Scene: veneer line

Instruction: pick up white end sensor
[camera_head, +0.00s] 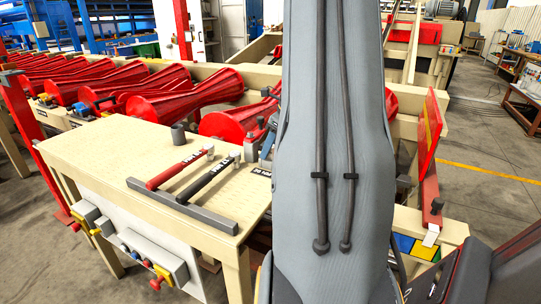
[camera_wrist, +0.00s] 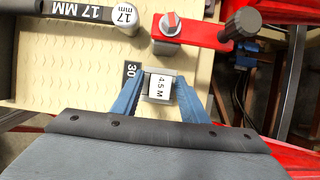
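A small grey block with a white face marked "4.5 M" (camera_wrist: 160,86) shows in the wrist view and appears to be the white end sensor. My gripper (camera_wrist: 159,82) has one blue finger on each side of it, very close to its sides. I cannot tell whether the fingers press on it. In the head view, a grey block (camera_head: 251,148) stands at the table's right edge beside a blue finger of my gripper (camera_head: 268,145). My arm hides much of that area.
A beige table (camera_head: 130,150) carries a red-handled tool (camera_head: 175,170), a black-handled tool (camera_head: 207,180) and a grey bar (camera_head: 180,206). A red bracket with a dark knob (camera_wrist: 241,22) is just beyond my fingers. Red rollers (camera_head: 190,90) line the back.

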